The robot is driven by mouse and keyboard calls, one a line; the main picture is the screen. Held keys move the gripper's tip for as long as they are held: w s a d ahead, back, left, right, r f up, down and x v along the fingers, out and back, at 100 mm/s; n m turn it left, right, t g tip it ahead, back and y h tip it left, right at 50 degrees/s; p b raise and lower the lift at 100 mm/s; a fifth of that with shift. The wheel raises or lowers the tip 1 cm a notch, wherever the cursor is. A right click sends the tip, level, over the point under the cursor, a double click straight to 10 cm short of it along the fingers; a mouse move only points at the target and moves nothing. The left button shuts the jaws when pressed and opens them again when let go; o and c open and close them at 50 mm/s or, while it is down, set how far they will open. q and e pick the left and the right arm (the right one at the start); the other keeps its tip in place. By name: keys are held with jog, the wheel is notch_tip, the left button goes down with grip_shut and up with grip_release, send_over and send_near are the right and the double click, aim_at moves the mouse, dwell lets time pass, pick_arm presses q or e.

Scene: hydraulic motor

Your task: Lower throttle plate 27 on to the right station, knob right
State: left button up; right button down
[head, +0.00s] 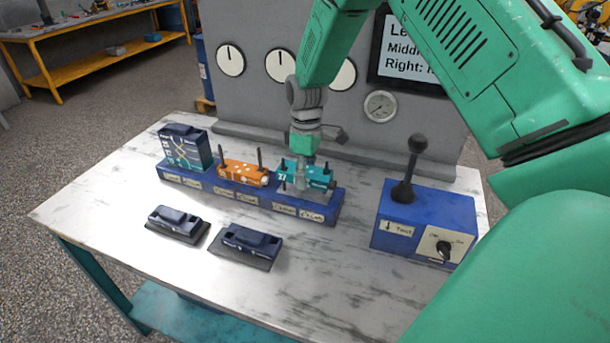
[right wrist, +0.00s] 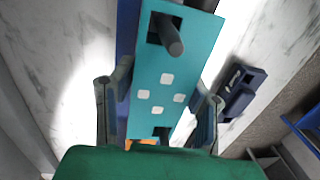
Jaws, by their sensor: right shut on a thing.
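The teal throttle plate (head: 318,177) is at the right station of the blue manifold base (head: 262,205). My right gripper (head: 305,165) is on it from above, shut on it. In the right wrist view the plate (right wrist: 165,70) lies between the two fingers (right wrist: 158,100), with a grey post (right wrist: 172,42) showing at its upper slot and pale square marks on its face. I cannot tell whether the plate touches the station, nor which end has the knob. My left gripper is out of view.
An orange plate (head: 238,175) with two upright rods is on the middle station, a dark block stack (head: 186,150) on the left. Two dark valve blocks (head: 178,222) (head: 247,243) lie in front. A blue test box (head: 425,222) with a lever stands right.

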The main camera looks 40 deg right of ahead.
aim_at(306, 191)
jog(key=shift+f, duration=0.2)
jog(key=shift+f+b, duration=0.6)
jog(key=shift+f, duration=0.6)
jog(key=shift+f, duration=0.1)
jog(key=c, duration=0.8)
grip_release()
jog(key=shift+r, duration=0.4)
jog(key=r, duration=0.7)
jog(key=w+d+r, duration=0.1)
jog(key=r, duration=0.3)
